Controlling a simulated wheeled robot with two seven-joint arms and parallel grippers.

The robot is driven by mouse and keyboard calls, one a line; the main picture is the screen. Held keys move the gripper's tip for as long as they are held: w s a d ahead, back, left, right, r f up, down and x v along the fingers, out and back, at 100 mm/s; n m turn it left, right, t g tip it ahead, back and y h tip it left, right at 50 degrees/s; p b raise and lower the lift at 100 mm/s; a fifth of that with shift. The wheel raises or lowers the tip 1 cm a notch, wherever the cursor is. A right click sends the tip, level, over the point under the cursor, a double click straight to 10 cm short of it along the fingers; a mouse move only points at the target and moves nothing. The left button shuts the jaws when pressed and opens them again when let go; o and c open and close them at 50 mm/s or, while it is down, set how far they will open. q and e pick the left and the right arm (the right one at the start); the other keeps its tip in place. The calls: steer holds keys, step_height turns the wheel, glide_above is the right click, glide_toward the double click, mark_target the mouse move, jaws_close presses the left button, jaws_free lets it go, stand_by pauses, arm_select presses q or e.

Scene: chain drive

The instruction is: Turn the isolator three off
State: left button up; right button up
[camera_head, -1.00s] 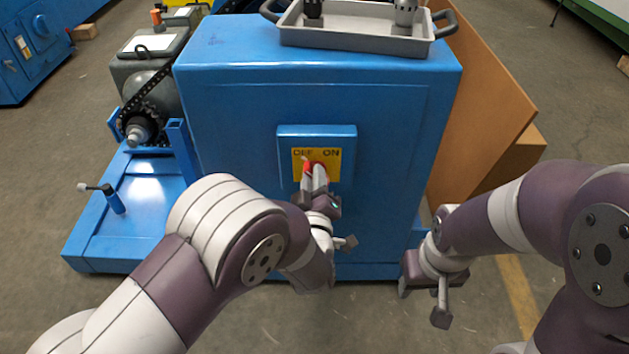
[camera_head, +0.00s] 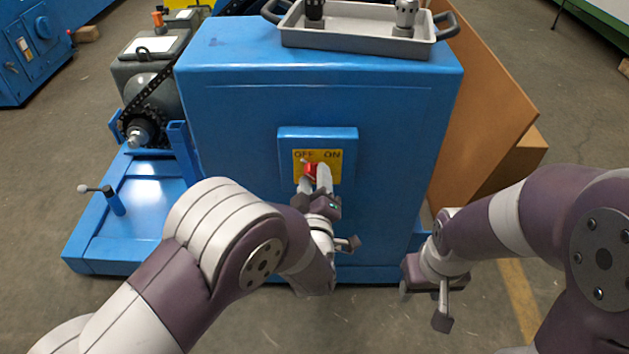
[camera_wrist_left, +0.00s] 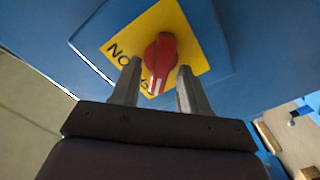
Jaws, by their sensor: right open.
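The isolator is a red rotary knob (camera_head: 309,168) on a yellow plate (camera_head: 333,168) marked OFF and ON, on the blue cabinet's front. In the left wrist view the red knob (camera_wrist_left: 161,58) shows a white pointer mark turned toward the OFF lettering. In the head view it leans up and left toward OFF. My left gripper (camera_head: 315,182) is at the plate, fingers open. In the left wrist view its fingers (camera_wrist_left: 158,88) stand one on each side of the knob, with gaps between. My right gripper (camera_head: 425,291) hangs open and empty right of the cabinet's lower front.
The blue cabinet (camera_head: 240,105) carries a grey tray (camera_head: 355,40) on top. A chain drive (camera_head: 143,125) and a blue base with a small lever (camera_head: 112,200) stand at the left. Floor in front is clear.

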arm_select(q)
steer(key=s+p, duration=0.2)
steer(key=s, duration=1)
steer(key=shift+s, duration=0.35)
steer(key=w+a+f+m+g+h+p, duration=0.1)
steer(key=w+a+f+m+g, duration=0.25)
steer(key=g, duration=0.45)
steer(key=s+a+r+m+g, duration=0.1)
steer(key=s+a+m+g, duration=0.6)
steer(key=s+a, duration=0.55)
step_height(320, 180, up, 38)
steer(key=w+a+n+g+y+p, duration=0.1)
steer(key=p, duration=3.7)
steer(key=shift+w+a+g, duration=0.15)
steer(key=shift+a+g, duration=0.15)
